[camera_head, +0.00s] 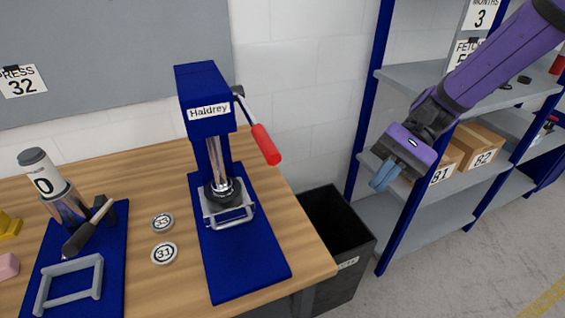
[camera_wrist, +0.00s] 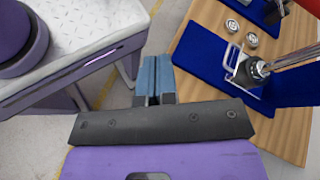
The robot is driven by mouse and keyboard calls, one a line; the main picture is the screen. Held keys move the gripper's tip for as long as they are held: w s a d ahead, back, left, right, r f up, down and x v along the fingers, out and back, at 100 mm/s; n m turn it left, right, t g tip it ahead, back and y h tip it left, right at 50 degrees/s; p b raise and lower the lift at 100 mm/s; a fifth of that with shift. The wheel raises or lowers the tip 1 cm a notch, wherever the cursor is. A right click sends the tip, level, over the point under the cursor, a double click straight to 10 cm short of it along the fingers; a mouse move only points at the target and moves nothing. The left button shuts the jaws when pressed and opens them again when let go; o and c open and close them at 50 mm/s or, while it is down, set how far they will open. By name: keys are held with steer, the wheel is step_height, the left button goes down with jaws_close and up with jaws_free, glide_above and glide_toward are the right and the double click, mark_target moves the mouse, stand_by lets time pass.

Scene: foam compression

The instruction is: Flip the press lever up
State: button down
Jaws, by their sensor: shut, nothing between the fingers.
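The blue press (camera_head: 205,115) labelled "Haldrey" stands on a blue base plate (camera_head: 245,265) on the wooden table. Its lever (camera_head: 263,142), a metal rod with a red grip, comes out of the right side of the press head and slants down to the right. My gripper (camera_head: 382,183) is in the air to the right of the press, apart from the lever. Its blue fingers are together and empty. The wrist view shows the fingers (camera_wrist: 154,75) together, with the press base (camera_wrist: 215,65) to their right; the lever cannot be made out clearly there.
A black bin (camera_head: 345,235) stands beside the table's right edge. Blue shelving (camera_head: 400,215) with boxes (camera_head: 478,145) stands behind my arm. Two round discs (camera_head: 163,253) and another blue-based device (camera_head: 75,225) are left of the press. Open air separates my gripper and the press.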

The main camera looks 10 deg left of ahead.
steer(key=w+a+f+m+g+y, duration=0.3)
steer(key=w+a+f+m+y, duration=0.3)
steer(key=a+f+y, duration=0.3)
steer(key=shift+a+m+y, duration=0.45)
steer(key=shift+m+y, duration=0.35)
steer(key=shift+y, duration=1)
steer(key=shift+s, duration=0.1)
steer(key=d+r+x, duration=0.1)
steer(key=r+x, duration=0.1)
steer(key=x, duration=1)
steer(key=shift+r+g, duration=0.3)
steer(key=shift+r, duration=0.15)
